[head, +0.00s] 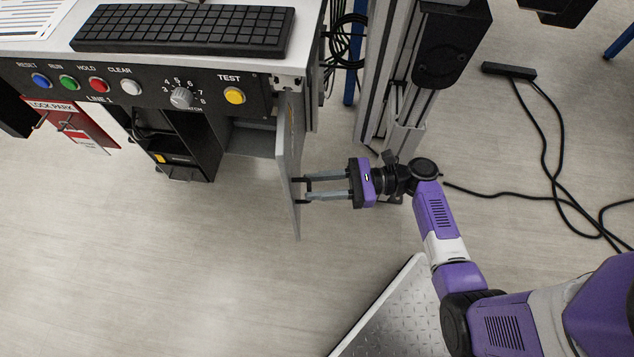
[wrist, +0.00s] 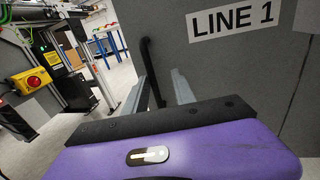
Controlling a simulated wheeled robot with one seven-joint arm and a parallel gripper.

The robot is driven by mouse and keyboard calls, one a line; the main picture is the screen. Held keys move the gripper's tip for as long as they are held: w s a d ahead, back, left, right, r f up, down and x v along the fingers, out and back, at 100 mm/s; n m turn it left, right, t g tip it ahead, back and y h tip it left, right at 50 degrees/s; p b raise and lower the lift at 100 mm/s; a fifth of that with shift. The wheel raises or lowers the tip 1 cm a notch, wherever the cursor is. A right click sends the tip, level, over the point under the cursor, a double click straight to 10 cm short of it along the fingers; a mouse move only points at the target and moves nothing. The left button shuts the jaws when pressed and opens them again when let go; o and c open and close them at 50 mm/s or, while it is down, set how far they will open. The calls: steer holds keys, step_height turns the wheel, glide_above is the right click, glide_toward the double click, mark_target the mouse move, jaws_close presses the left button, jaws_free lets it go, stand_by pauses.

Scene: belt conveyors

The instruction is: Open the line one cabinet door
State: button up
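The line one cabinet door (head: 288,168) is a grey panel, seen nearly edge-on in the head view, standing swung out from the console's front. The wrist view shows the door's face (wrist: 225,65) with a white "LINE 1" label (wrist: 233,19). A black bar handle (wrist: 148,56) is on the door. My gripper (head: 302,189) reaches the door from the right, with its two grey fingers apart. In the wrist view my gripper (wrist: 160,80) has the handle between its fingers, nearer the left one. Whether a finger touches the handle I cannot tell.
The console panel (head: 211,92) has coloured buttons and a dial above the open cabinet bay. A metal post (head: 405,95) stands behind my wrist. Black cables (head: 545,150) lie on the floor at right. Floor left of the door is clear.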

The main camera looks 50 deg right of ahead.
steer(key=v, duration=0.7)
steer(key=shift+s+d, duration=0.2)
steer(key=shift+d, duration=0.1)
